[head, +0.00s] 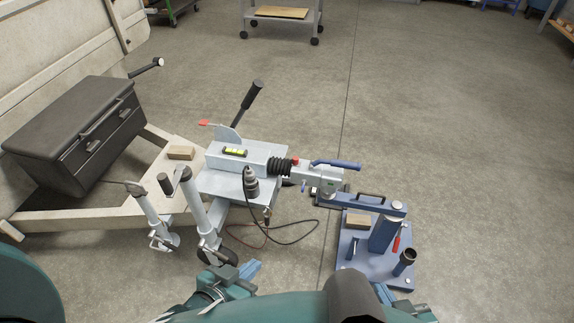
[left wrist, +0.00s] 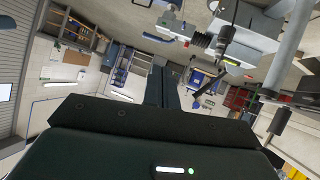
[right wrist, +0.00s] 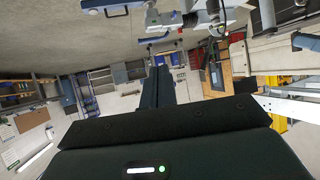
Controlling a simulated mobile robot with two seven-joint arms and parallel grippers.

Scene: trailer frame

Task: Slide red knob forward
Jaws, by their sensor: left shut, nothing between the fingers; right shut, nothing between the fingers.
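A small red knob (head: 295,160) shows on the grey coupling (head: 318,177), just right of the black bellows (head: 280,167) and left of the blue handle (head: 337,164).
A blue stand (head: 347,271) with a post and tools is at right, under the coupling's end. Cables lie on the floor. Open floor (head: 450,130) is at the right.

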